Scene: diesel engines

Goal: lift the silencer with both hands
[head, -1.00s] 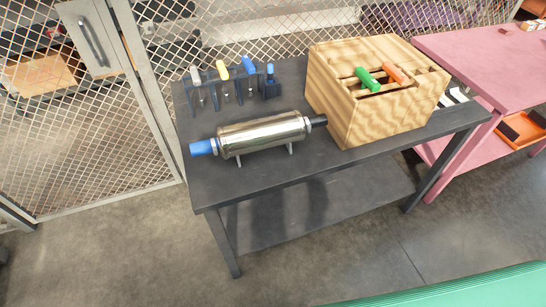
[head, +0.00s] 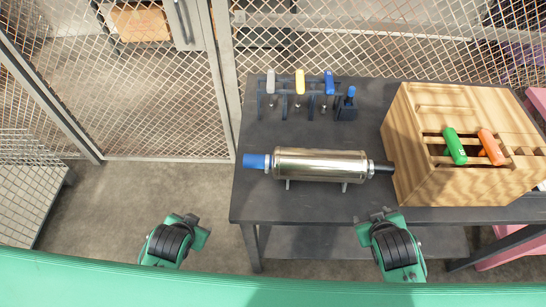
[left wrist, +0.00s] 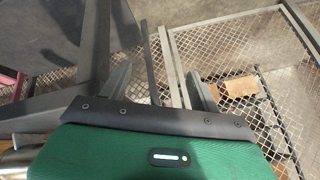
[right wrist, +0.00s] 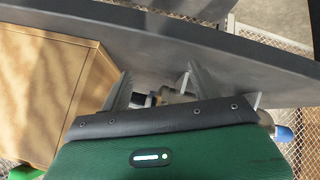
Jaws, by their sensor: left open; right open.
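The silencer (head: 320,165) is a shiny metal cylinder with a blue end (head: 256,161) on the left and a black end (head: 382,168) on the right. It lies level on short supports on the dark table. My left gripper (head: 188,219) is open and empty, in front of the table and left of its corner. My right gripper (head: 378,215) is open and empty at the table's front edge, below the black end. In the right wrist view the blue end (right wrist: 284,133) shows at the right, with most of the silencer hidden behind my gripper.
A wooden box (head: 440,185) with green and orange handles stands close to the black end. A rack (head: 300,92) with several coloured-handled tools stands behind the silencer. The dark table (head: 300,205) has free room in front. A mesh fence (head: 130,100) runs behind and left.

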